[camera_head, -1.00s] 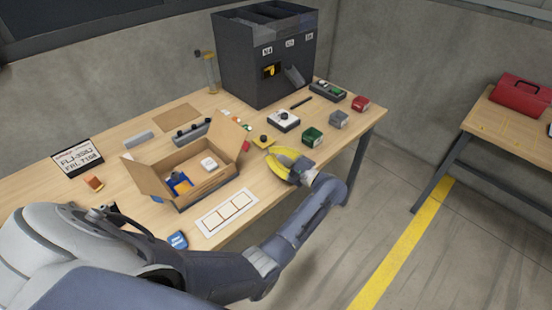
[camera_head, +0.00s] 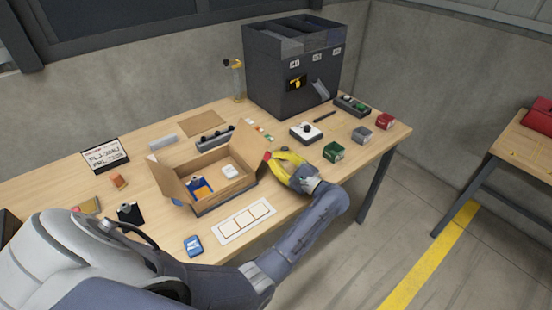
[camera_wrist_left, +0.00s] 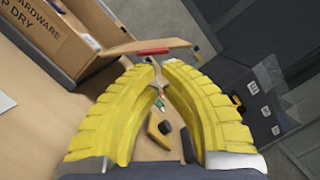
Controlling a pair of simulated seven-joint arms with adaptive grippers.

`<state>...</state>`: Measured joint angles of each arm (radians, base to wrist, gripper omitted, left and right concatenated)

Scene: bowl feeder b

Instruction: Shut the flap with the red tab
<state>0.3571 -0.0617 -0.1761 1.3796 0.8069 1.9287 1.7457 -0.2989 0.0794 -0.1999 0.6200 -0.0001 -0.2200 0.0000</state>
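An open cardboard box (camera_head: 224,187) stands on the table with its flaps folded outward. Its right flap (camera_head: 248,144) stands up and leans outward. The red tab (camera_head: 266,156) is at that flap's edge; in the left wrist view the tab (camera_wrist_left: 152,51) lies just beyond the fingertips. My left gripper (camera_head: 272,159), with yellow fingers, is right of the flap, its tips close to the tab. Contact cannot be told. In the left wrist view its fingertips (camera_wrist_left: 159,64) nearly meet, with a narrow gap and nothing held between them. My right gripper is not in view.
A dark bin unit (camera_head: 290,75) stands behind. A green box (camera_head: 333,152), a grey box (camera_head: 362,134) and a white device (camera_head: 305,132) are right of and behind the gripper. A white framed strip (camera_head: 245,221) lies in front of the box.

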